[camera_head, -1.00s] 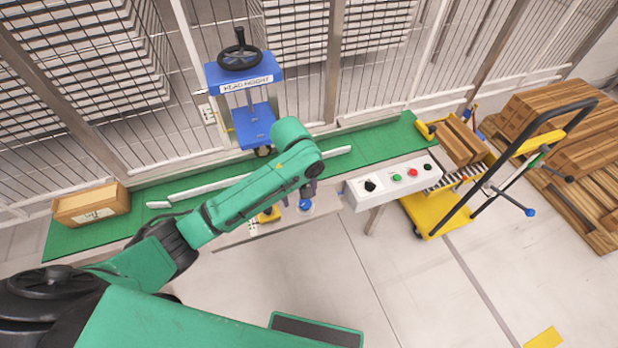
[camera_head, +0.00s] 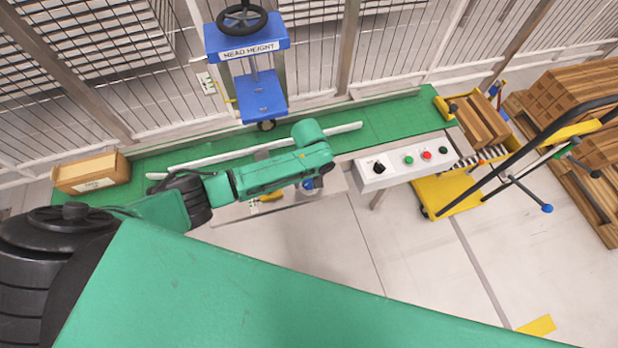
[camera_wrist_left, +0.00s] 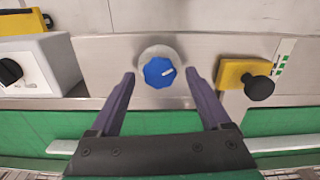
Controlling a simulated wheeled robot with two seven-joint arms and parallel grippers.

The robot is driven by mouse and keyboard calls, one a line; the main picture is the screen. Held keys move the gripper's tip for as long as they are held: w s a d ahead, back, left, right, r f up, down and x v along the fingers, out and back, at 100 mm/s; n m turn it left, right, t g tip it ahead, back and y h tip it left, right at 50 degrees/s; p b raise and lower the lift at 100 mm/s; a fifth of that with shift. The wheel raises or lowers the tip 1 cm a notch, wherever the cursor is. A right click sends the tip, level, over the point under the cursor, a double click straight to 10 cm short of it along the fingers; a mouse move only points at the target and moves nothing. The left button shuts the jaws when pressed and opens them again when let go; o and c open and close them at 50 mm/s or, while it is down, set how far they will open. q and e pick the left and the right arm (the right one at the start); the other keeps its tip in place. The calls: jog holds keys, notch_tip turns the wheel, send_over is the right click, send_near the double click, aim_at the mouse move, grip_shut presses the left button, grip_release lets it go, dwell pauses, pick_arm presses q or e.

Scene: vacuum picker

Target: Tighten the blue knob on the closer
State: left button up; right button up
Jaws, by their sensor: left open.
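My left gripper (camera_wrist_left: 160,77) is open, with one finger on each side of the knob. I cannot tell whether the fingers touch it. The blue head-height frame (camera_head: 262,94) with a black handwheel (camera_head: 242,18) stands behind the green conveyor (camera_head: 390,118). My right gripper is not in view.
A yellow bracket with a black knob (camera_wrist_left: 260,87) is beside the right finger. A white control box (camera_head: 400,168) with buttons stands to the right. A cardboard box (camera_head: 92,174) is on the belt's left end. A yellow cart (camera_head: 450,192) and wooden pallets are farther right.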

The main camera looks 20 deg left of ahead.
pick_arm(q)
jog(key=shift+s, duration=0.1)
jog(key=shift+c, duration=0.9)
grip_shut()
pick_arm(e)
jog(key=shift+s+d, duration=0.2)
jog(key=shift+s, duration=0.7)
